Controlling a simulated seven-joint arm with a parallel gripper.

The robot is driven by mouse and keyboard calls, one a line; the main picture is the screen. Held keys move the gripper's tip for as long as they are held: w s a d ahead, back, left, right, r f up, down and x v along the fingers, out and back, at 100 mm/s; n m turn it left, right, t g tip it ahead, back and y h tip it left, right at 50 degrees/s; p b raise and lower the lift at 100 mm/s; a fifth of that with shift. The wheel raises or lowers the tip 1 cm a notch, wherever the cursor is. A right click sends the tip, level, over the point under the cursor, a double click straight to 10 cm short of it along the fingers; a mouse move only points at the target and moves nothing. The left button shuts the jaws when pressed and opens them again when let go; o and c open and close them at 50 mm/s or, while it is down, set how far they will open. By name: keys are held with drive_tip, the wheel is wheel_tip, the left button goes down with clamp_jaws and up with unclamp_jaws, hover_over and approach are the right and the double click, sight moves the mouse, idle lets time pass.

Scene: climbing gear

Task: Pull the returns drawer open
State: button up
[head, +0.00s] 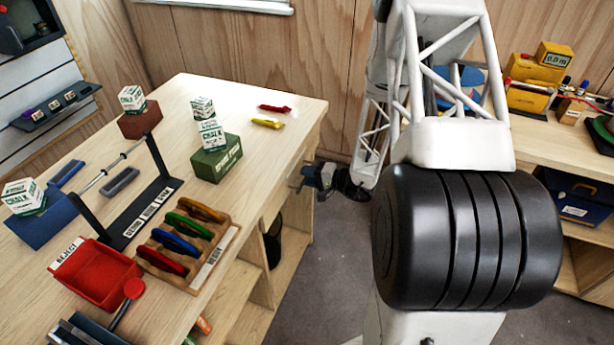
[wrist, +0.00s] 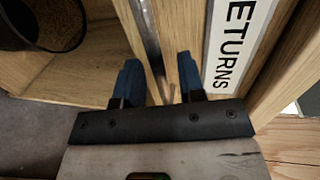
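The returns drawer (wrist: 185,25) has a pale wooden front with a white label (wrist: 238,45) reading "ETURNS" in the wrist view, its first letter cut off. A slim metal bar handle (wrist: 150,40) runs along the front, left of the label. My gripper (wrist: 160,78) has its two blue fingers apart, one on each side of the handle's line, with visible gaps. Contact with the handle cannot be told. In the head view my gripper (head: 314,177) is at the right side of the workbench, just below its top. The drawer front is seen edge-on there and hard to make out.
The workbench (head: 255,90) carries chalk boxes, a red reject tray (head: 98,272) and a rack of coloured carabiners (head: 185,240). A dark bin (head: 273,243) stands in the shelf space below. Open grey floor (head: 335,260) lies right of the bench. A second bench (head: 540,120) stands farther right.

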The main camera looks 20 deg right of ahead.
drive_tip(key=shift+w+a, duration=0.2)
drive_tip(key=shift+a, duration=0.05)
clamp_jaws()
drive_tip(key=shift+d, duration=0.1)
idle(0.3)
drive_tip(key=f+v, duration=0.3)
drive_tip(key=v, duration=1.3)
drive_tip(key=f+v, duration=0.3)
drive_tip(key=v, duration=1.3)
drive_tip(key=shift+v, duration=0.95)
drive_tip(key=shift+f, duration=0.25)
